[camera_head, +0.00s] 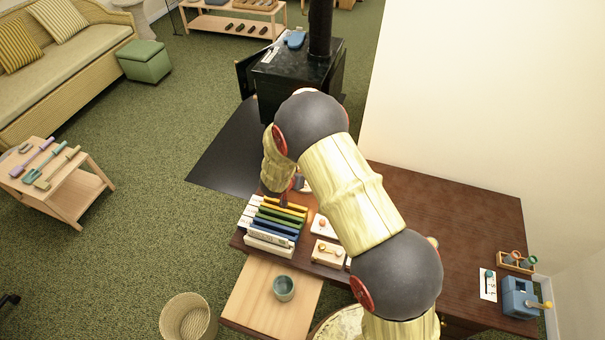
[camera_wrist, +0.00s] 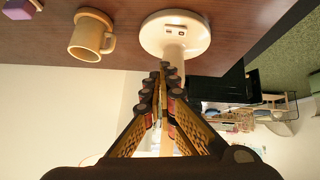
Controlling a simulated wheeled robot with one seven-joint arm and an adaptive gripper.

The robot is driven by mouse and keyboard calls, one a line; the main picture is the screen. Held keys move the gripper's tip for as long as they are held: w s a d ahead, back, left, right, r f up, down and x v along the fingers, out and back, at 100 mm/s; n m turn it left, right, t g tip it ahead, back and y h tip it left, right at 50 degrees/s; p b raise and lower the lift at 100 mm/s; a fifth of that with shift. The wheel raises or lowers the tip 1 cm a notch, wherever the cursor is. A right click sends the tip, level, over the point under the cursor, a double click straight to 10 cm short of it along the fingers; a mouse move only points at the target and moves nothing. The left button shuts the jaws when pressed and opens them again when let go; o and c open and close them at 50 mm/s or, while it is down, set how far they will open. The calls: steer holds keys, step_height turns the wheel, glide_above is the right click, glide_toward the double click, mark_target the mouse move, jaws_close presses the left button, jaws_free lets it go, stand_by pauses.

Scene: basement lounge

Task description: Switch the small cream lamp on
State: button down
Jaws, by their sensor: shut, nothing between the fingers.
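In the wrist view a cream lamp-like piece with a round base (camera_wrist: 192,42) stands on the dark wooden top, which appears upside down. In the head view my arm covers most of this area, and I cannot make out the lamp there.
A cream mug (camera_wrist: 88,40) stands beside the base, with a purple block (camera_wrist: 18,9) farther left. On the dark desk (camera_head: 450,205) are a rack of coloured files (camera_head: 278,220) and a blue device (camera_head: 518,298). A teal cup (camera_head: 284,288) stands on a pale wooden surface (camera_head: 248,300). A black stove (camera_head: 290,70) is behind.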

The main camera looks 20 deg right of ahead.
steer(key=shift+s+d+p+v, duration=0.1)
steer(key=shift+p+v, duration=0.1)
steer(key=shift+v, duration=0.95)
steer(key=shift+s+d+p+v, duration=0.1)
steer(key=shift+d+p+v, duration=0.1)
steer(key=shift+v, duration=1)
